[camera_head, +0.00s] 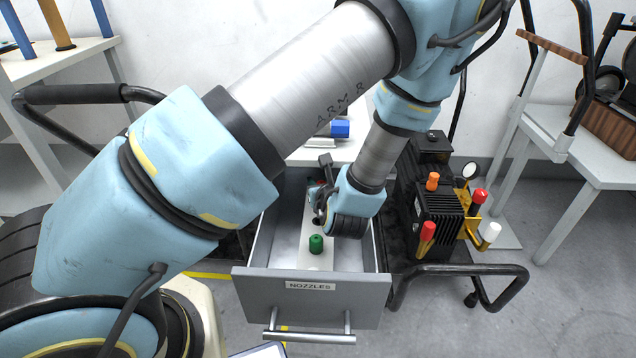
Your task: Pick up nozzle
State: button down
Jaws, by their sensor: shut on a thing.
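An open grey drawer (312,296) labelled NOZZLES holds a pale insert. A green nozzle (316,243) stands upright in the insert, in front of my gripper and apart from it. My gripper (319,200) is low inside the drawer, toward its back. It is shut on a nozzle, which my wrist and fingers mostly hide, so its colour and whether it still touches the insert cannot be told. A dark round hole or base shows in the insert near the fingers.
The drawer walls stand close on both sides of my wrist. A black machine (437,205) with orange, red and white caps sits on a cart at the right. A white table (575,140) is further right. A blue object (340,129) lies on the white top behind the drawer.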

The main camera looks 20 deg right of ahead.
jog(key=v, duration=0.4)
jog(key=r+v, duration=0.1)
jog(key=v, duration=0.9)
jog(key=shift+w+d+r, duration=0.1)
jog(key=shift+w+r, duration=0.05)
jog(key=shift+w, duration=0.15)
